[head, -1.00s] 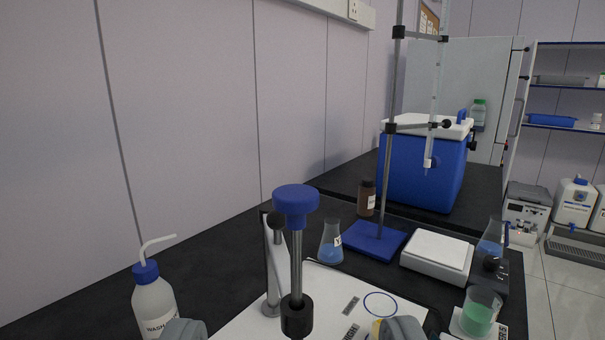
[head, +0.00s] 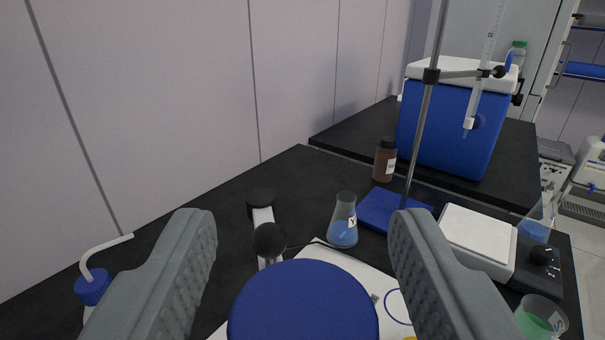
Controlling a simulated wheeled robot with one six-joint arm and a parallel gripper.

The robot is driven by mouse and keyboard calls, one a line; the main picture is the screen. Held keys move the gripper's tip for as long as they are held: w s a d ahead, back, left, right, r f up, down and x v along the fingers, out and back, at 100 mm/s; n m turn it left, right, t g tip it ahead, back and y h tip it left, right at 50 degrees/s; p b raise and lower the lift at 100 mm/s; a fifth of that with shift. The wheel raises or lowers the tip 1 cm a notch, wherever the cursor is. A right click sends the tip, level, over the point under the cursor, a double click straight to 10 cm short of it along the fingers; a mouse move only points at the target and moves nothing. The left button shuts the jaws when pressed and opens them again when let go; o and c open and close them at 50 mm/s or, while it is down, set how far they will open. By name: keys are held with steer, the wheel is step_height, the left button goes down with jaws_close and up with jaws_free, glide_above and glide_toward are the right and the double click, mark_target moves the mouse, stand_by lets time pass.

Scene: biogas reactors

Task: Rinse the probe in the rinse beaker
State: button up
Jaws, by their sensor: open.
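The probe's broad blue cap (head: 303,308) fills the bottom middle of the view, low between my fingers; its shaft is hidden beneath the cap. My gripper (head: 302,222) is open, with one grey finger on each side of the cap and a visible gap to both. The probe's stand (head: 268,240) with its dark knob shows just behind the cap. A beaker with green liquid (head: 541,318) is at the lower right, partly cut off. I cannot tell whether it is the rinse beaker; no other beaker is plainly marked as one.
A flask with blue liquid (head: 343,225) stands behind the white mat (head: 345,262). A wash bottle (head: 93,286) stands at left, near the wall.

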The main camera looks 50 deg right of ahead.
steer(key=shift+w+d, duration=0.4)
steer(key=shift+d, duration=0.15)
steer(key=shift+c, duration=0.2)
jaws_close()
step_height(320, 180, down, 8)
steer(key=shift+f, duration=0.15)
steer(key=shift+o, duration=0.2)
jaws_free()
